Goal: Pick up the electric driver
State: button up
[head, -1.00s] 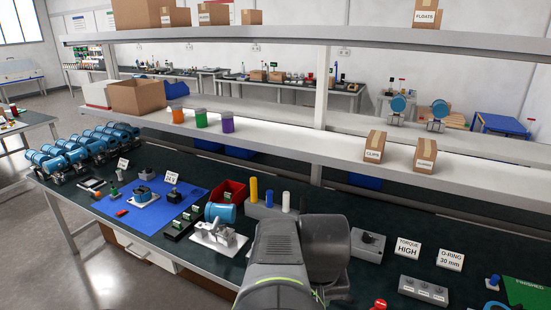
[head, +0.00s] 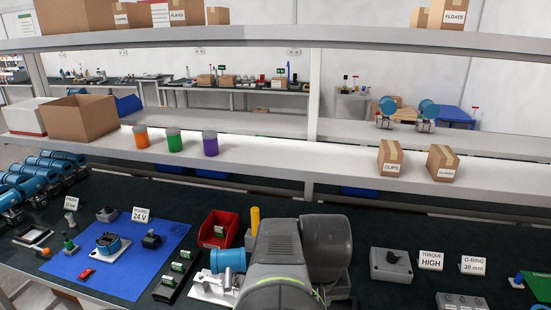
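I cannot make out an electric driver in the head view. Grey links of my arm fill the bottom centre and hide part of the bench behind them. My gripper's fingers do not show. A "TORQUE HIGH" card (head: 431,261) stands on the dark bench at right, beside a grey box with a black knob (head: 391,265). A yellow cylinder (head: 255,221) stands just left of my arm, its lower part hidden.
A blue mat (head: 125,282) with small parts lies at left, near a red bin (head: 219,228) and a blue cylinder on a light fixture (head: 228,260). Blue transmitters (head: 50,170) line the left end. A shelf (head: 300,170) with jars and cartons crosses above the bench.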

aim_at(254, 211)
jog(key=i+j+z, duration=0.15)
jog(key=j, duration=0.25)
jog(key=i+j+z, duration=0.1)
jog(key=j, duration=0.3)
jog(key=i+j+z, duration=0.15)
jog(key=j, duration=0.3)
jog(key=i+z, duration=0.15)
jog(key=z, duration=1.2)
